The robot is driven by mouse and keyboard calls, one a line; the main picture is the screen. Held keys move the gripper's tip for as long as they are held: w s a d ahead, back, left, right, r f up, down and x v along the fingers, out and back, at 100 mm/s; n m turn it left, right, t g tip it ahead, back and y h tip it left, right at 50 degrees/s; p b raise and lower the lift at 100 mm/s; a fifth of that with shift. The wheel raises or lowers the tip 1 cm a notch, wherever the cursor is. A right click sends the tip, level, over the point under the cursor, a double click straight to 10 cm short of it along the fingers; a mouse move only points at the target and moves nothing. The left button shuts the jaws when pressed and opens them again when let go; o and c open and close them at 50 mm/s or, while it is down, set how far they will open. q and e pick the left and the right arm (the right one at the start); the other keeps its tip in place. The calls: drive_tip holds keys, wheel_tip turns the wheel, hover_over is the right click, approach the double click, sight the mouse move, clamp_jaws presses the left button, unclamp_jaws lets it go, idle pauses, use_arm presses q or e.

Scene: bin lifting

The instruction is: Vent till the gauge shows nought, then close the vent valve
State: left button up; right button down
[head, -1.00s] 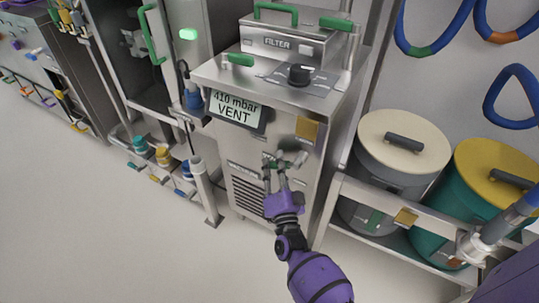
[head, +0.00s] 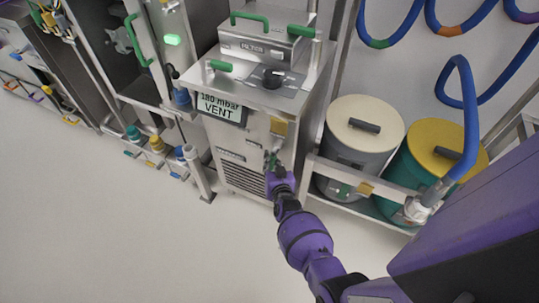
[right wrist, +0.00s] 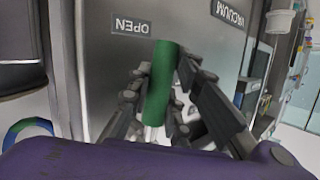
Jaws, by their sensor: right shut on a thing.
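The gauge (head: 221,109) is a display on the front of the steel filter cabinet; it appears to read 180 mbar, with VENT below. The green vent valve handle (right wrist: 162,80) is between the fingers of my right gripper (right wrist: 160,105) in the right wrist view. In the head view my right gripper (head: 275,170) reaches the cabinet's front below the gauge, and its fingers hide most of the handle. The right gripper is shut on the handle. An OPEN label (right wrist: 131,25) shows upside down beside the handle. My left gripper is not in view.
A cream-lidded drum (head: 364,123) and a yellow-lidded drum (head: 446,148) stand on a low rack at right. Blue hoses (head: 466,110) hang there. The floor at left is clear.

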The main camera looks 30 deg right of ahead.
drive_tip(key=shift+s+d+r+n+g+p, duration=0.1)
drive_tip(key=shift+r+n+g+p, duration=0.2)
drive_tip(key=shift+p, duration=0.25)
drive_tip(key=shift+s+d+f+g+p, duration=0.15)
drive_tip(key=shift+s+f+g+p, duration=0.15)
drive_tip(key=shift+p, duration=0.15)
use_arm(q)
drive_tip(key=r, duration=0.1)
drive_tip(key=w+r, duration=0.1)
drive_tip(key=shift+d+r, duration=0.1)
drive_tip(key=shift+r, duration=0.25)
use_arm(e)
drive_tip(key=shift+n, duration=0.3)
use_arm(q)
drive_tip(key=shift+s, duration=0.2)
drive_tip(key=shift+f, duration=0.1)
use_arm(e)
drive_tip(key=c, duration=1.9)
unclamp_jaws()
drive_tip(key=shift+s+d, duration=0.1)
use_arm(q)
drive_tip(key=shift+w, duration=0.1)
use_arm(e)
drive_tip(key=shift+o, duration=0.2)
drive_tip(key=v, duration=1.2)
drive_tip(key=shift+f, duration=0.1)
